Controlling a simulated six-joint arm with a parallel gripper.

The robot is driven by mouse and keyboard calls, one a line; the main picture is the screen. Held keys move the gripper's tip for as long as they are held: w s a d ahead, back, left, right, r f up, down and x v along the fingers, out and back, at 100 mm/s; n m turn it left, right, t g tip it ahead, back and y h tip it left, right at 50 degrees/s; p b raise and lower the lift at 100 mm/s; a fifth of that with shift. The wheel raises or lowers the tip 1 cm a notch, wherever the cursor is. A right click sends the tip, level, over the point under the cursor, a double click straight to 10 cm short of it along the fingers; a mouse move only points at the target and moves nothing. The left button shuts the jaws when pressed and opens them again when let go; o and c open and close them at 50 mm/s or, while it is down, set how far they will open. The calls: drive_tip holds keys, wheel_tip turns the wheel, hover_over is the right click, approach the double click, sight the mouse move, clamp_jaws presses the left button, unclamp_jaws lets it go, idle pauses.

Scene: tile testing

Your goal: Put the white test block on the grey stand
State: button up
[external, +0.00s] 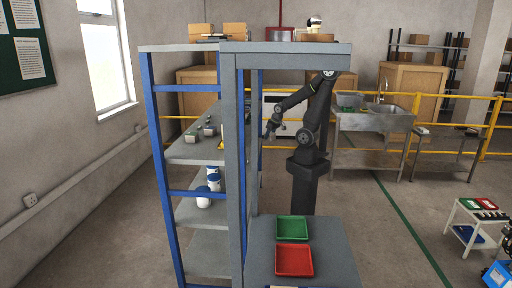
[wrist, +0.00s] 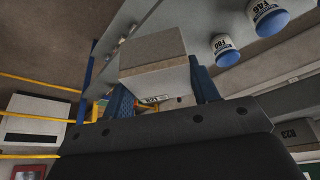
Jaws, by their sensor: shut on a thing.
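My gripper (external: 268,130) is in front of the dark arm, beside the shelf unit and partly behind its grey post in the external view. In the wrist view, my gripper (wrist: 163,92) has its blue finger pads on both sides of a pale block (wrist: 153,58) and is shut on it. The block looks off-white to beige in this light, with a small printed label on its lower edge. It is too small to make out in the external view. Several small greyish pieces (external: 208,130) sit on the middle shelf; I cannot tell whether one is the grey stand.
The shelf unit (external: 150,125) has blue uprights close to my gripper. White jars with blue ends (wrist: 222,50) show in the wrist view. A green tray (external: 291,229) and a red tray (external: 294,261) lie on the front table. A yellow railing (external: 455,97) runs behind.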

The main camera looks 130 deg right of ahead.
drive_tip(key=w+a+f+n+y, duration=0.3)
drive_tip(key=w+a+n+y, duration=0.1)
drive_tip(key=w+a+n, duration=0.9)
drive_tip(key=w+a+f+n+y, duration=0.4)
drive_tip(key=w+a+n, duration=0.7)
drive_tip(key=a+n, duration=0.5)
drive_tip(key=n+g, duration=0.4)
drive_tip(key=n, duration=1)
hover_over(334, 225)
drive_tip(key=w+d, duration=0.1)
drive_tip(key=shift+h, duration=0.3)
wheel_tip(334, 225, down, 10)
drive_tip(key=shift+w+f, duration=0.1)
drive_tip(key=shift+f, duration=2.15)
drive_tip(key=o, duration=1.2)
drive_tip(key=shift+f, duration=0.1)
